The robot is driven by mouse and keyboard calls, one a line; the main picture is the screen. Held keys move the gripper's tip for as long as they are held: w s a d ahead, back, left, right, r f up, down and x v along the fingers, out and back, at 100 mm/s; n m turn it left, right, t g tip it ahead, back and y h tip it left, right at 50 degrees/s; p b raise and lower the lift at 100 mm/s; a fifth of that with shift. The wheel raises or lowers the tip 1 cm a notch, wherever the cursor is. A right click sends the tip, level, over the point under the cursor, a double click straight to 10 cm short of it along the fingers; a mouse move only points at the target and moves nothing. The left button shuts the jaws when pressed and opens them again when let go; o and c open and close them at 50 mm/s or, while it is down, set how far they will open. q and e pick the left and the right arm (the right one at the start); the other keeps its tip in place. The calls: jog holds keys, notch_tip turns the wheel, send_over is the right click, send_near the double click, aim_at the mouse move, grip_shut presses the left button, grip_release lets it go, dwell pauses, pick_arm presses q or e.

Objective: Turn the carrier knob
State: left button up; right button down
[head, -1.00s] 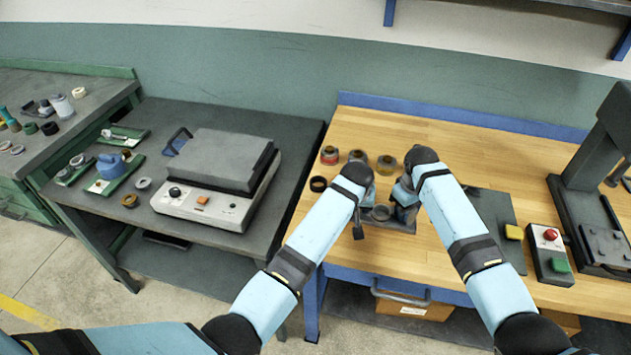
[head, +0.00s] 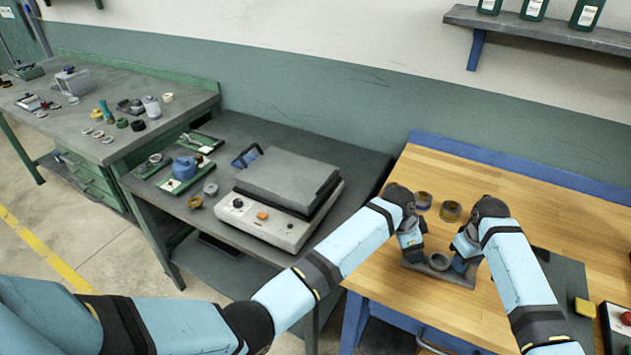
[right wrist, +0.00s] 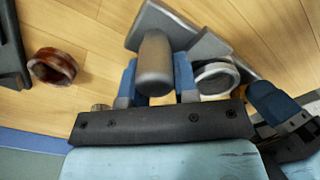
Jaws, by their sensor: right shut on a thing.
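The carrier is a small grey fixture (head: 455,279) on the wooden bench, with a grey ring (head: 439,261) at its middle; the ring also shows in the right wrist view (right wrist: 216,79). The carrier knob (right wrist: 155,62) is a grey rounded cylinder. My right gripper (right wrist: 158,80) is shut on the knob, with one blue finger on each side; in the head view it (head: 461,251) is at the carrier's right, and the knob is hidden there. My left gripper (head: 411,243) is at the carrier's left side. Its fingertips are too small and covered to tell their opening.
Several rings, among them a brown one (head: 451,211), stand behind the carrier. A dark mat (head: 560,285) with a yellow block (head: 585,307) lies to the right. A grey-lidded machine (head: 285,190) stands on the dark table to the left.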

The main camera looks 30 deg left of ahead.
pick_arm(q)
jog(key=a+v, duration=0.1)
jog(key=v, duration=1.1)
jog(key=w+a+f+n+t+y, duration=0.2)
jog(key=w+a, duration=0.1)
jog(key=a, duration=0.9)
jog(key=w+a+f+n+t+y, duration=0.2)
jog(key=w+a+f+t+y, duration=0.1)
jog(key=a, duration=0.9)
jog(key=shift+w+a, duration=0.15)
jog(key=shift+a, duration=0.25)
jog(key=s+d+r+m+g+h, duration=0.3)
jog(key=d+m, duration=0.4)
jog(key=d, duration=0.6)
jog(key=d+r+m+g+h, duration=0.1)
jog(key=d+m+g+h, duration=0.2)
jog(key=d+m+g, duration=0.7)
jog(key=d+f+n+t, duration=0.1)
jog(key=d+f, duration=0.1)
jog(key=f, duration=0.1)
jog(key=s+d+f+n+t, duration=0.1)
jog(key=d+f+t, duration=0.1)
jog(key=f, duration=0.2)
jog(key=d+f+n+t, duration=0.1)
jog(key=d+f, duration=0.2)
jog(key=shift+s+f, duration=0.3)
jog(key=c, duration=0.9)
